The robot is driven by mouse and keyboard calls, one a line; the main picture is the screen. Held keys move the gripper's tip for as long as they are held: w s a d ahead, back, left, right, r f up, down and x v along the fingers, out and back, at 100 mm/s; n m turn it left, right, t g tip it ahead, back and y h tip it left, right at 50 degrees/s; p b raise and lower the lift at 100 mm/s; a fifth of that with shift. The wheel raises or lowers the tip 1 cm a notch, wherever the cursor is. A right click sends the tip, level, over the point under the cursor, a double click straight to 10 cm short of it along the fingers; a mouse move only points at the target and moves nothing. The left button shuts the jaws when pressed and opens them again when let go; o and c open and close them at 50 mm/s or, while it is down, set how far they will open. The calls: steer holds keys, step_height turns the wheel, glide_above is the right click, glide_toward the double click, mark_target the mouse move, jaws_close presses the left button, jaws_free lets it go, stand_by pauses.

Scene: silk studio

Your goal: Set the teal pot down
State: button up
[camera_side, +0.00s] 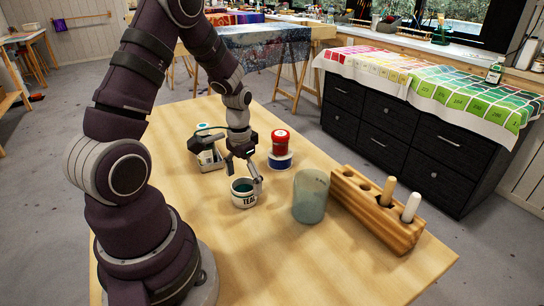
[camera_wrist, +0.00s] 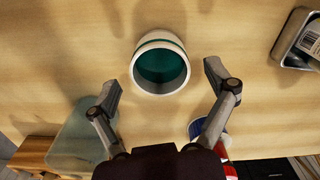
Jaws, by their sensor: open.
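The teal pot (camera_side: 244,193) is a small white round pot with a TEAL label and dark teal contents. It stands upright on the wooden table (camera_side: 330,265). In the wrist view the pot (camera_wrist: 160,85) is seen from above, at the upper middle. My gripper (camera_side: 246,170) is close by the pot, just above or at its rim. In the wrist view my gripper (camera_wrist: 163,88) is open, one finger on each side of the pot with a visible gap to both. It is empty.
A red-lidded and blue-banded stack of pots (camera_side: 281,148) stands behind. A translucent grey-green cup (camera_side: 310,197) and a wooden block with holes (camera_side: 375,215) holding two handles stand to the right. A metal tray (camera_side: 209,158) with a bottle is behind left. The table front is clear.

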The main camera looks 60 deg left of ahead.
step_height(320, 180, up, 9)
steer(key=s+d+r+m+t, duration=0.3)
steer(key=d+r+t, duration=0.2)
steer(key=d, duration=0.8)
step_height(320, 180, up, 3)
steer(key=shift+s+r+t, duration=0.2)
steer(key=shift+s+t, duration=0.1)
